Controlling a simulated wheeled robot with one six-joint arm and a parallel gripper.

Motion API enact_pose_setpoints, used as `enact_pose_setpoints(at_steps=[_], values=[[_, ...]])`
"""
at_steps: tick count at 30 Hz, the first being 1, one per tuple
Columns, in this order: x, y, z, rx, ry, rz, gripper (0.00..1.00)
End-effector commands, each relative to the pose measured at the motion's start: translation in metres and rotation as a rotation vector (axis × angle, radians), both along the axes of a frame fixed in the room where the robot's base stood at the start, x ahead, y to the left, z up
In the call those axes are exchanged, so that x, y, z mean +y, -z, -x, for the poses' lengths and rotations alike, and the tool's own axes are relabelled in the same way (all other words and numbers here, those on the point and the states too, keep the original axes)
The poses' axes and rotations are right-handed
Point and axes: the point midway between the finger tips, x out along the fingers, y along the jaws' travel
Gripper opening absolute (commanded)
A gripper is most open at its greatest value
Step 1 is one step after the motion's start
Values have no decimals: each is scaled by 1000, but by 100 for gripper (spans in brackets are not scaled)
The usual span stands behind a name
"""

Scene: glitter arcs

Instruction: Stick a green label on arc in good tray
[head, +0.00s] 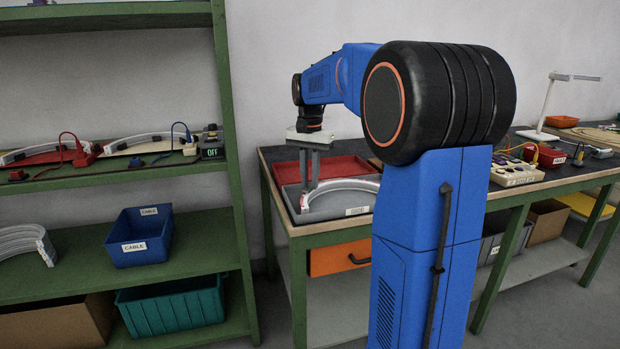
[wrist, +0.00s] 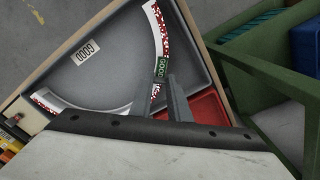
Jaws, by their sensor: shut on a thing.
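The good tray is a grey tray (head: 327,214) marked GOOD at the table's left end; it fills much of the wrist view (wrist: 105,60). My gripper (head: 309,188) points down over the arc's left end. In the wrist view its fingertips (wrist: 164,79) are closed about a small green label (wrist: 161,68) reading GOOD. The label lies against the arc's speckled end; I cannot tell whether it is stuck there. The fingers hide part of the arc.
A red tray (head: 352,165) stands directly behind the grey one. A green shelf (head: 105,182) with cables, arcs and bins stands to the left. Power strips and a lamp (head: 543,108) are on the table at right.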

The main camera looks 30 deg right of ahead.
Motion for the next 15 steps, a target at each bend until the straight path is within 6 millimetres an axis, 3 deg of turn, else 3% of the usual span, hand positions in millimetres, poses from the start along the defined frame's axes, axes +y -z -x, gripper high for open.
enact_pose_setpoints(at_steps=[3,4,6,15], values=[[0,0,0,0,0,0,0],[0,0,0,0,0,0,23],[0,0,0,0,0,0,38],[0,-1,0,0,0,0,38]])
